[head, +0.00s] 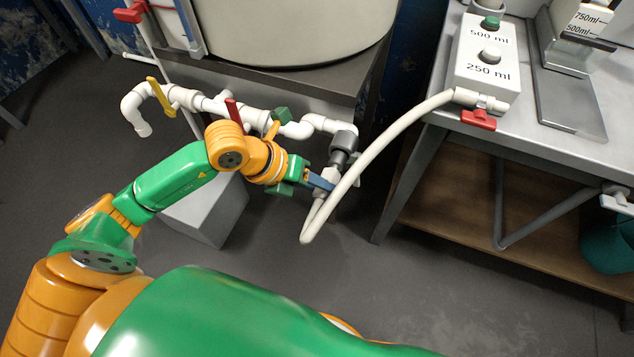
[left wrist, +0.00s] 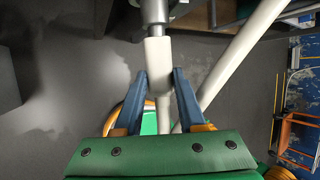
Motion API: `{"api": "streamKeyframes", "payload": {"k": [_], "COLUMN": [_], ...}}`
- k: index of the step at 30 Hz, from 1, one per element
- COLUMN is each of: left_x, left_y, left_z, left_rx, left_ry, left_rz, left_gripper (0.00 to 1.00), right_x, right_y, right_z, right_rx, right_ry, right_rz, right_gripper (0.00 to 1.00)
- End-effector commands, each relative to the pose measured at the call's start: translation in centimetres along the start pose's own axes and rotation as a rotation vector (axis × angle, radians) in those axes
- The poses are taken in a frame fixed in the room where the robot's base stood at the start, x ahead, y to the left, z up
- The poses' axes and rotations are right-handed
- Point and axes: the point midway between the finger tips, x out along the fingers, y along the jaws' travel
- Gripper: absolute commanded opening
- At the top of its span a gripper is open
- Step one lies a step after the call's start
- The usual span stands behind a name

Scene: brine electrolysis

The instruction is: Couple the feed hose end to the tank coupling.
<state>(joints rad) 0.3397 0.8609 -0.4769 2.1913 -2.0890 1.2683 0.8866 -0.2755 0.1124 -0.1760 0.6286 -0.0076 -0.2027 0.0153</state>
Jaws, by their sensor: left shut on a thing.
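The feed hose (head: 385,135) is a cream tube that runs from the white box on the right bench and loops down to its pale hose end (head: 331,177). My left gripper (head: 326,181) is shut on the hose end, just below the dark grey tank coupling (head: 344,142). In the left wrist view the blue fingers of the left gripper (left wrist: 159,76) pinch both sides of the white hose end (left wrist: 157,54). The grey tank coupling (left wrist: 154,12) is in line with it, right at its tip. I cannot tell whether they are joined or only touching. My right gripper is not in view.
White piping (head: 200,101) with red and yellow valve handles runs under the large tank (head: 290,35). The dosing box (head: 484,62) with a red valve (head: 478,119) stands on the bench (head: 560,125) at right. A grey block (head: 208,210) is behind my left arm. The floor in between is clear.

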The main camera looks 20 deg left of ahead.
Motion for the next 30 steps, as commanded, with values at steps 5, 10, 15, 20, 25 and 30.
{"api": "streamKeyframes", "payload": {"k": [5, 10, 15, 20, 25, 30], "left_x": [0.0, 0.2, 0.3, 0.5, 0.5, 0.5], "left_y": [0.0, 0.0, 0.0, 0.0, 0.0, 0.0], "left_z": [0.1, 0.5, 0.8, 1.1, 1.1, 1.1], "left_rx": [0.0, 0.0, 0.0, 0.0, 0.0, 0.0], "left_ry": [-0.001, -0.001, -0.001, -0.001, -0.001, -0.001], "left_rz": [0.0, 0.0, -0.001, -0.001, -0.001, 0.0], "left_gripper": [0.0, 0.0, 0.0, 0.0, 0.0, 0.0], "right_x": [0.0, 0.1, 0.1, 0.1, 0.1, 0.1], "right_y": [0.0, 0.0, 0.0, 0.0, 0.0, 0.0], "right_z": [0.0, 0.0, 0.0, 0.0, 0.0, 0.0], "right_rx": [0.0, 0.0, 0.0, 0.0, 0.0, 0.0], "right_ry": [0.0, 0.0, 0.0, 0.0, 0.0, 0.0], "right_rz": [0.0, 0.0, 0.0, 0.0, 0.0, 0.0], "right_gripper": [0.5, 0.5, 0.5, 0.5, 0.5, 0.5]}}
